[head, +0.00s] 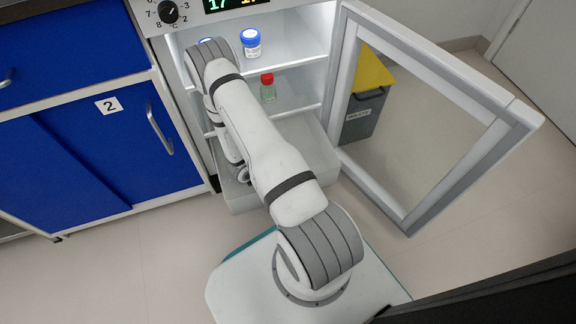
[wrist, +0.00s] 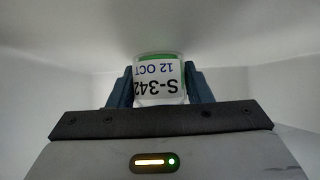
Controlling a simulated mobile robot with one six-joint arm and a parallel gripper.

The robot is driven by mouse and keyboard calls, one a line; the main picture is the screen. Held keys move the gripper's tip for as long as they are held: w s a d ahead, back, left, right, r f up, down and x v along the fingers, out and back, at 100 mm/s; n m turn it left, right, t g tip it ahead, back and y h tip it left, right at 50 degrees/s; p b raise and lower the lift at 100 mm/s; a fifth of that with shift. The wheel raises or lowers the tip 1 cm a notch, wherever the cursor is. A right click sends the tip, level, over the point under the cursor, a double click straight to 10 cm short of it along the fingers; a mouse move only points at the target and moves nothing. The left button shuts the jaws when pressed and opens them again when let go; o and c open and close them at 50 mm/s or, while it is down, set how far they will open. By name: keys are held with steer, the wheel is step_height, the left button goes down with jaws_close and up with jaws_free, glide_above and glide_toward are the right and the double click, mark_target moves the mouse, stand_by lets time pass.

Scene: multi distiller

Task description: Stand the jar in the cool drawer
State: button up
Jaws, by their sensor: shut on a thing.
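The jar (wrist: 159,80) has a white label reading "S-342 12 OCT", upside down in the wrist view, with green showing at its upper edge. My gripper (wrist: 159,88) is shut on it, with a dark blue finger on each side. Plain white surfaces surround the jar there. In the head view the cool drawer (head: 318,165) is the pale bin pulled out at the bottom of the open fridge. My arm reaches into the fridge above the drawer's left part and hides the gripper and jar. I cannot tell whether the jar touches the drawer floor.
A blue-lidded jar (head: 251,43) stands on the upper shelf, with another blue lid (head: 206,42) partly behind my arm. A red-capped bottle (head: 267,88) stands on the lower shelf. The fridge door (head: 353,120) is open to the right. Blue cabinets (head: 105,150) stand left.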

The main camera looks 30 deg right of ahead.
steer(key=shift+f, duration=0.2)
steer(key=o, duration=1)
steer(key=shift+r, duration=0.1)
steer(key=shift+r, duration=0.25)
steer(key=p+v, duration=0.3)
steer(key=v, duration=0.3)
steer(key=shift+a+r, duration=0.35)
steer(key=shift+a, duration=0.25)
